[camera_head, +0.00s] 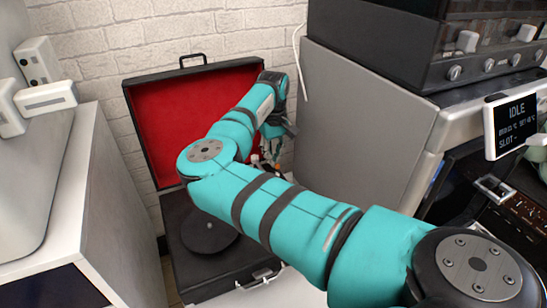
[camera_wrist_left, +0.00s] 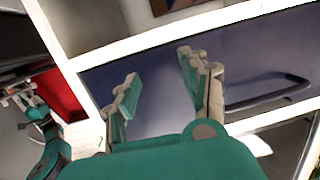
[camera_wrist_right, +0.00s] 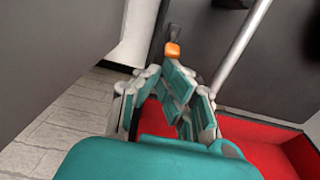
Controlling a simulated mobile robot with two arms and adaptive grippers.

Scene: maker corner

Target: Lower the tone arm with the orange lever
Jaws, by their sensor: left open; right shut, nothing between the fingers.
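The record player is an open black case (camera_head: 183,284) with a red-lined lid (camera_head: 180,115) and a dark round platter (camera_head: 207,233). The orange lever (camera_wrist_right: 173,50) shows in the right wrist view, just beyond my right fingertips. A pale metal rod (camera_wrist_right: 241,45), which looks like the tone arm, runs to its right. My right gripper (camera_wrist_right: 166,84) is shut and empty, pointing at the lever; I cannot tell whether it touches. In the head view my right gripper (camera_head: 270,151) is partly hidden by my arm, which also covers the case's right side. My left gripper (camera_wrist_left: 158,68) is open and empty, away from the case.
A grey-sided machine (camera_head: 360,125) stands close on the right, with a screen reading IDLE (camera_head: 515,125). A white cabinet (camera_head: 100,215) flanks the case on the left. A white brick wall (camera_head: 130,38) is behind. My left gripper faces a dark panel with a curved handle (camera_wrist_left: 268,95).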

